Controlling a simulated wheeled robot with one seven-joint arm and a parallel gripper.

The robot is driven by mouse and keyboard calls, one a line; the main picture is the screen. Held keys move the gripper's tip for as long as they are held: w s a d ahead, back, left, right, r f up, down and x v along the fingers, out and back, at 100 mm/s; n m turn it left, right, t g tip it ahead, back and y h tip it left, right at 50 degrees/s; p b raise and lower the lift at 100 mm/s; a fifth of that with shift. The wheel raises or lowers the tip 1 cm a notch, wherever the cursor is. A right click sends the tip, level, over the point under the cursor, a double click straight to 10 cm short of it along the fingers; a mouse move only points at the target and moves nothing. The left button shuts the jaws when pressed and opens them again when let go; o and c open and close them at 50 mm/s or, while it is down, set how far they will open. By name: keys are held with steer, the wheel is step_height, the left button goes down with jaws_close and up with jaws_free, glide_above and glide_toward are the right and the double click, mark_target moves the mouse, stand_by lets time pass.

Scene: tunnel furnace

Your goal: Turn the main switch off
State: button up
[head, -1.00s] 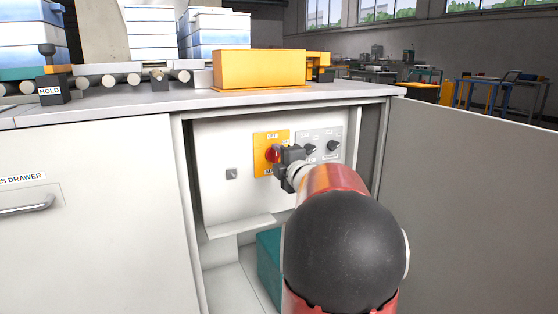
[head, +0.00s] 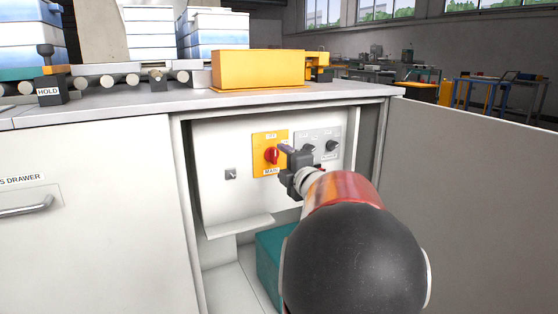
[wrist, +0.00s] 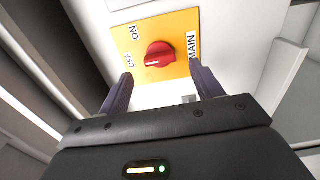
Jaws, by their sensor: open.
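The main switch is a red rotary knob (head: 271,156) on a yellow plate (head: 258,165) inside the open cabinet. In the wrist view the knob (wrist: 160,54) shows clearly, with ON, OFF and MAIN labels around it. The white mark on the knob points toward the OFF label. My gripper (head: 287,158) is just right of the knob in the head view. In the wrist view my gripper (wrist: 160,72) has its fingers apart, with a gap between them and nothing held. The knob lies beyond the fingertips and looks clear of them.
A grey panel (head: 325,136) with dark knobs is right of the yellow plate, partly behind my gripper. A small grey latch (head: 231,174) is to the left. The open door (head: 470,190) bounds the right side. A teal box (head: 268,255) stands below.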

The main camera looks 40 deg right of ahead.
steer(key=shift+v, duration=1.85)
steer(key=shift+a, duration=0.15)
